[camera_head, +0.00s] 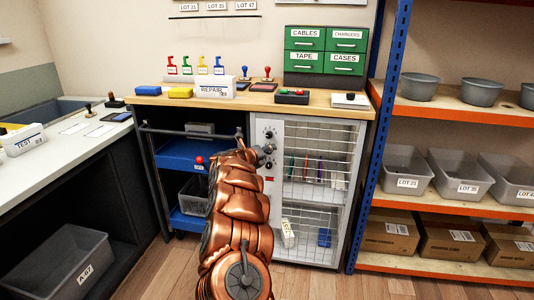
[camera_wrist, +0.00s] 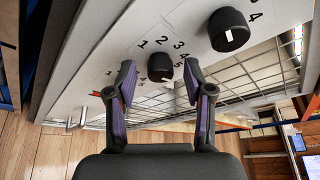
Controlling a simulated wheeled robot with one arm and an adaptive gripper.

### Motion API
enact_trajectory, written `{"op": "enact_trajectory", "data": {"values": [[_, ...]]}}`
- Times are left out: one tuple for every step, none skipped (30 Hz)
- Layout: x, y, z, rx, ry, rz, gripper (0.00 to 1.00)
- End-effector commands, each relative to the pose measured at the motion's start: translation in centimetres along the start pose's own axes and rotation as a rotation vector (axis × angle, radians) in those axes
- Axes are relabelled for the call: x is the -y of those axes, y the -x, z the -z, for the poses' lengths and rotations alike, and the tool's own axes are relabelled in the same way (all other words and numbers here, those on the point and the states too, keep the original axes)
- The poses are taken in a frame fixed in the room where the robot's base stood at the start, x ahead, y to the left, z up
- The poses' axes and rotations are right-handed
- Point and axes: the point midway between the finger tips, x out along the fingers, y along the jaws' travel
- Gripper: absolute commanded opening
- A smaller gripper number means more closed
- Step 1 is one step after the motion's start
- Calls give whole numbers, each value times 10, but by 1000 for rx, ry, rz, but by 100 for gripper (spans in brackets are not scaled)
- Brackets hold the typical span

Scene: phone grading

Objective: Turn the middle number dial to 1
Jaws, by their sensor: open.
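The middle number dial (camera_wrist: 160,67) is a round black knob with a white mark on its lower side in the wrist view. It lies between the fingertips of my gripper (camera_wrist: 159,76), which are spread apart with gaps on both sides. Printed numbers 1 to 5 arc around its upper and right side; I cannot tell which one the mark selects. A second black dial (camera_wrist: 229,28) with a white mark sits at upper right. More small numbers show behind the left finger; a dial there is hidden. In the head view my gripper (camera_head: 262,150) is at the dial strip of the white cabinet (camera_head: 276,207).
The cabinet's wire-grid doors (camera_head: 318,166) are right of the dials. A wooden counter (camera_head: 245,101) runs above them. A blue trolley (camera_head: 186,154) stands to the left, and a blue-and-orange shelf rack (camera_head: 390,100) to the right.

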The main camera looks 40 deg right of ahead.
Motion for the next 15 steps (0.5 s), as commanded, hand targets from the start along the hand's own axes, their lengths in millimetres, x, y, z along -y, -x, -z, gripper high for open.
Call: {"op": "enact_trajectory", "data": {"values": [[0,0,0,0,0,0,52],[0,0,0,0,0,0,52],[0,0,0,0,0,0,49],[0,0,0,0,0,0,46],[0,0,0,0,0,0,43],[0,0,0,0,0,0,39],[0,0,0,0,0,0,36],[0,0,0,0,0,0,32],[0,0,0,0,0,0,28],[0,0,0,0,0,0,25],[0,0,0,0,0,0,22],[0,0,0,0,0,0,18],[0,0,0,0,0,0,15],[0,0,0,0,0,0,12],[0,0,0,0,0,0,7]]}}
